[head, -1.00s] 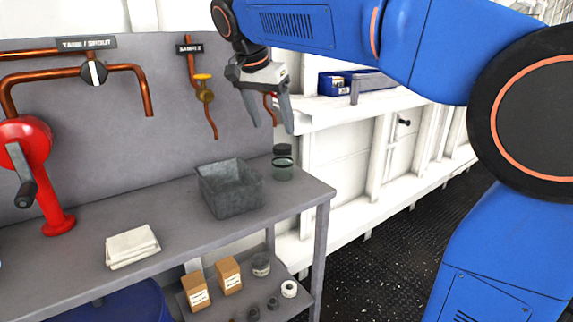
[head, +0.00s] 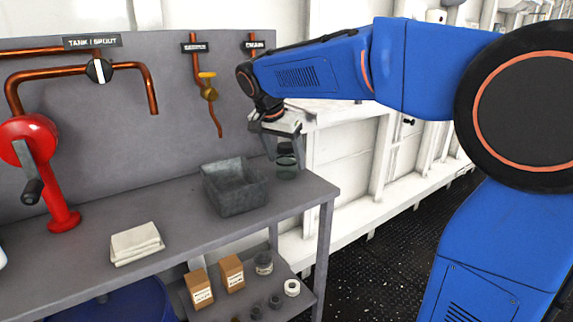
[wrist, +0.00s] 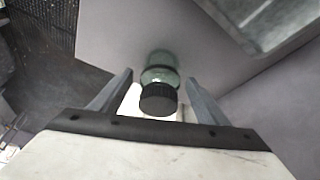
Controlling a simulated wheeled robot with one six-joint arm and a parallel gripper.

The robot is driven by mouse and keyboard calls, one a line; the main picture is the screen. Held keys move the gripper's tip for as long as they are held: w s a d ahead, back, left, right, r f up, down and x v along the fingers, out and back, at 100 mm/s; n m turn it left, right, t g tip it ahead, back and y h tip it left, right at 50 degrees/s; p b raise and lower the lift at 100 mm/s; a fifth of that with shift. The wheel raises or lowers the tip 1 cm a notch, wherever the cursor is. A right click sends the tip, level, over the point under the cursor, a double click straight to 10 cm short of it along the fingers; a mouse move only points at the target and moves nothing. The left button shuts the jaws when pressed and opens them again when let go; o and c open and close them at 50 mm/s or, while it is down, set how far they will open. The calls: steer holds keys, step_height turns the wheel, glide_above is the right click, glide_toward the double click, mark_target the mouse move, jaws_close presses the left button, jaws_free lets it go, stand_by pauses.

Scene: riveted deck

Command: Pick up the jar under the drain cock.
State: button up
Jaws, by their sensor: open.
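The jar (head: 287,173) is clear greenish glass with a black lid. It stands upright on the bench's right end, below the sign reading DRAIN (head: 256,44). The drain cock itself is hidden behind my arm. My gripper (head: 285,157) is open around the upper part of the jar, pointing down. In the wrist view the jar (wrist: 160,63) and its black lid (wrist: 158,99) lie between the two spread fingers of my gripper (wrist: 158,78). A gap shows on each side of the lid.
A grey metal bin (head: 233,198) stands just left of the jar. A folded cloth (head: 136,244) and a red hand pump (head: 50,180) are farther left. A sampling pipe with a yellow handle (head: 208,88) hangs on the back panel. The bench's right edge is close to the jar.

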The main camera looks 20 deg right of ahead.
steer(key=shift+x, duration=1.3)
steer(key=shift+a, duration=0.1)
steer(key=shift+c, duration=0.5)
steer(key=c, duration=1.1)
steer(key=shift+r, duration=0.1)
